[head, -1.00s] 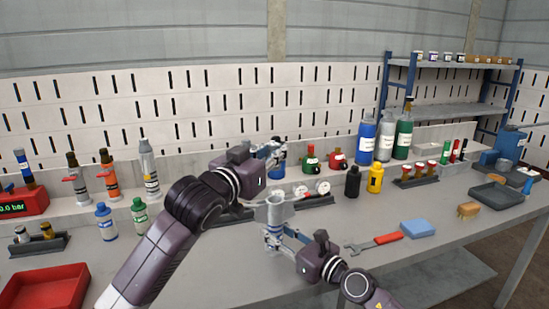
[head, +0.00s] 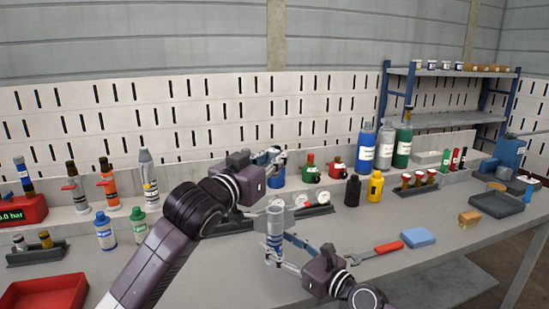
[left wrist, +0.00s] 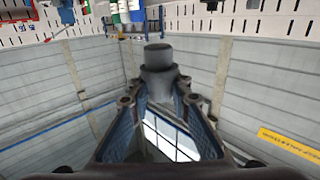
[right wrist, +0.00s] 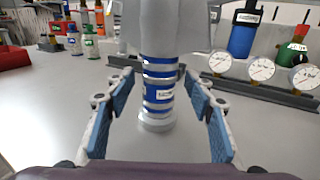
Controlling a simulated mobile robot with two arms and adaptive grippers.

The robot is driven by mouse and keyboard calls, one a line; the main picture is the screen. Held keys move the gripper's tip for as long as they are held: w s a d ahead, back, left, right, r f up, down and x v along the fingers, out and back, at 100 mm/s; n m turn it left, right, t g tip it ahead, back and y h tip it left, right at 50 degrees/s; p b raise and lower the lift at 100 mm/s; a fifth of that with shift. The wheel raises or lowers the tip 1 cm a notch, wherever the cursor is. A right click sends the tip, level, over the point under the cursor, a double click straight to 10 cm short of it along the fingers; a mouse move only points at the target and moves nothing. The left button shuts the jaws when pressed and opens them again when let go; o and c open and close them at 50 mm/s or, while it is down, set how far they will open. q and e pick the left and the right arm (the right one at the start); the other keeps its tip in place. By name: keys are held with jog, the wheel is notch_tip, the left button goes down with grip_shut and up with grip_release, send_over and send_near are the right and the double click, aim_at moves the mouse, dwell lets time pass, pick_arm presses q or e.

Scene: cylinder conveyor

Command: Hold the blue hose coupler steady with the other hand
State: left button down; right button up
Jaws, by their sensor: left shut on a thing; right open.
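The blue hose coupler (head: 275,241) stands upright on the bench, a silver cylinder with blue bands and a white label. In the right wrist view the coupler (right wrist: 158,84) lies between my right gripper's fingers, with gaps on both sides. My right gripper (head: 285,252) is open around its lower part. Its upper end is inside or behind a grey flared piece (right wrist: 167,22); I cannot tell which. My left gripper (head: 275,157) is higher and farther back, shut on a dark grey stepped cylinder (left wrist: 157,62) that shows at its fingertips in the left wrist view.
A gauge holder (head: 312,209) stands just behind the coupler. A blue pot, a green pot (head: 308,172) and a red pot (head: 336,171) line the back. A red-handled wrench (head: 375,250) and blue sponge (head: 418,238) lie to the right. Bare bench (right wrist: 60,110) is left of the coupler.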

aim_at(275, 151)
pick_arm(q)
jog(key=shift+r, duration=0.1)
pick_arm(e)
jog(key=v, duration=1)
pick_arm(q)
jog(key=shift+r+p, duration=0.4)
jog(key=shift+p, duration=0.05)
pick_arm(e)
jog(key=shift+s+d+r, duration=0.1)
jog(key=shift+d+r, duration=0.05)
jog(key=shift+r, duration=0.3)
pick_arm(q)
notch_tip(275, 151, up, 4)
jog(key=p, duration=0.4)
jog(key=shift+r+p, duration=0.15)
jog(key=shift+p, duration=0.15)
pick_arm(e)
notch_tip(275, 151, up, 4)
jog(key=shift+r, duration=0.25)
